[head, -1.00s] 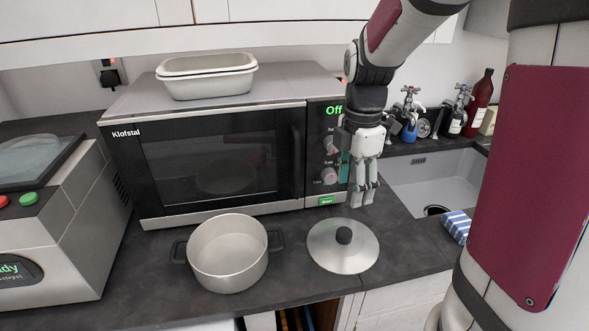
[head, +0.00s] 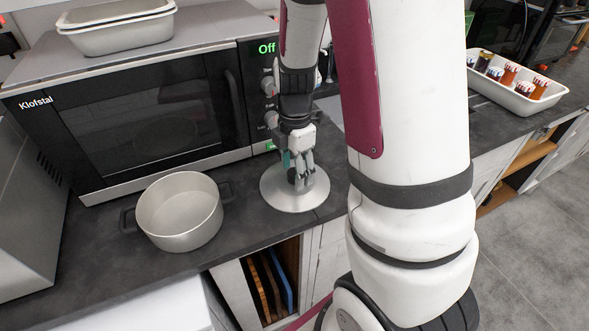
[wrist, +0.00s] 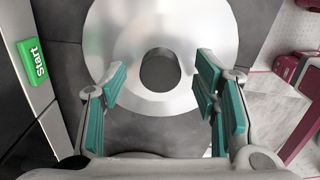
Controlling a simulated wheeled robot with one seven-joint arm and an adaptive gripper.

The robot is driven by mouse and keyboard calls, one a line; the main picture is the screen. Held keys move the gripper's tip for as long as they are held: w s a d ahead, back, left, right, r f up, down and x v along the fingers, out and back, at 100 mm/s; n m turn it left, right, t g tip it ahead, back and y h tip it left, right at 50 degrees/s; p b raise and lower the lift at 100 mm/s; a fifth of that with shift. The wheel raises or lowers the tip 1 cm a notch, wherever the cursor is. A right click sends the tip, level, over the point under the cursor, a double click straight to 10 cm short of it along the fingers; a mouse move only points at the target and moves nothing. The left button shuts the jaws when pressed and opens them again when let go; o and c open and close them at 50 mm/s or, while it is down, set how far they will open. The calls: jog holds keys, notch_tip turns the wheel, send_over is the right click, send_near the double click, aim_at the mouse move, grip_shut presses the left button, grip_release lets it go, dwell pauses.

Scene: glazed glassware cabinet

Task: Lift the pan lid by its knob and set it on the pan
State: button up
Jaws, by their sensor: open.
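The pan lid (head: 290,203) is a round metal disc lying on the dark counter to the right of the pan. In the wrist view the lid (wrist: 200,28) fills the upper middle, and its dark knob (wrist: 160,70) shows between the finger pads. My gripper (head: 300,184) is over the lid, pointing down, and hides the knob in the head view. In the wrist view my gripper (wrist: 160,95) is open, its green pads on either side of the knob with gaps. The pan (head: 180,212) is empty, light metal with dark side handles, in front of the microwave.
The microwave (head: 150,120) stands close behind the pan and lid, its green Start button (wrist: 33,62) near my gripper. White dishes (head: 118,30) sit on top of it. The counter's front edge runs just before the lid. A tray of jars (head: 515,88) stands far right.

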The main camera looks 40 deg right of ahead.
jog(key=shift+f, duration=0.25)
jog(key=c, duration=1.2)
jog(key=shift+r+p, duration=3.2)
jog(key=shift+r, duration=2.4)
